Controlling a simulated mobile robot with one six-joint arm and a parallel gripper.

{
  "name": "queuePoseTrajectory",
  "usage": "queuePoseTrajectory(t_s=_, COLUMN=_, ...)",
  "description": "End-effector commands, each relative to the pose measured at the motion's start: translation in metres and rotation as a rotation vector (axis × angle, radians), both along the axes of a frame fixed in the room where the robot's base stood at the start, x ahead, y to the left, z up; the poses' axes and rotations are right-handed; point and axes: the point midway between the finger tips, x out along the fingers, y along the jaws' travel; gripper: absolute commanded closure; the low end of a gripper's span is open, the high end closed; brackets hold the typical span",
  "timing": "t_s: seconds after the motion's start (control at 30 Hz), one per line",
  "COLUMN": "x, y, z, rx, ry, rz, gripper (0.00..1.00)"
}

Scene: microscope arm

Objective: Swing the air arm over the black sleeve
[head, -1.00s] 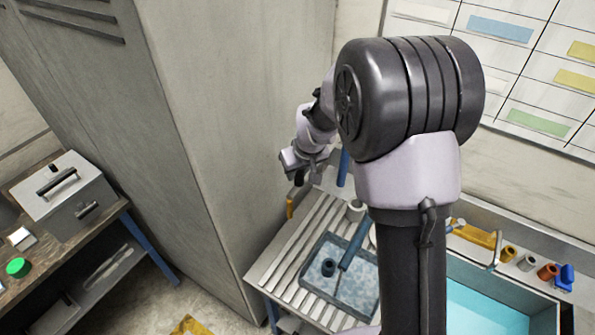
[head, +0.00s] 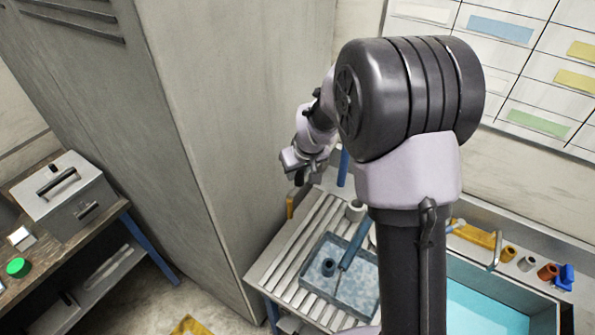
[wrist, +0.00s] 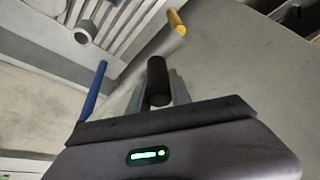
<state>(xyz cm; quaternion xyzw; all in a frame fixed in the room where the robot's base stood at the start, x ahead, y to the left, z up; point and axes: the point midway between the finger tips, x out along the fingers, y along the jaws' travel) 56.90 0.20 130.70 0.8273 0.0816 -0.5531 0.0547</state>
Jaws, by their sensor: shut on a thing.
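My gripper (wrist: 156,94) is shut on a black cylinder (wrist: 157,76), upright between the fingers in the wrist view. It is the only clearly black cylinder I see, but I cannot tell whether it is the sleeve or a grip. In the head view my gripper (head: 301,166) hangs near the left back of the slatted drainer, above a yellow post (head: 291,206). The yellow post also shows in the wrist view (wrist: 176,22). A blue bar (head: 344,167) stands behind; it also shows in the wrist view (wrist: 94,91). I cannot tell which part is the air arm.
A grey ring (head: 355,211) sits on the drainer (head: 282,262). A tray (head: 355,294) holds a dark blue cylinder (head: 329,266) and a slanted blue rod (head: 355,246). A tall grey cabinet (head: 215,110) stands close left of my gripper. Coloured sleeves (head: 547,272) line the sink's back right.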

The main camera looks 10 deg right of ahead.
Motion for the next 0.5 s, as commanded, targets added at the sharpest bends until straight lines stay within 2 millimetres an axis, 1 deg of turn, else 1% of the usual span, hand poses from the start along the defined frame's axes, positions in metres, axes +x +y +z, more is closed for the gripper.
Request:
queuePoseTrajectory(t_s=0.27, x=0.000, y=0.000, z=0.001, rx=0.000, ry=-0.001, rz=0.000, gripper=1.00)
queuePoseTrajectory(t_s=0.33, x=-0.001, y=-0.003, z=0.000, rx=0.000, ry=-0.002, rz=-0.001, gripper=1.00)
queuePoseTrajectory(t_s=0.43, x=-0.012, y=-0.016, z=-0.004, rx=0.000, ry=-0.004, rz=-0.006, gripper=1.00)
queuePoseTrajectory(t_s=0.5, x=-0.024, y=-0.030, z=-0.007, rx=-0.001, ry=-0.005, rz=-0.006, gripper=1.00)
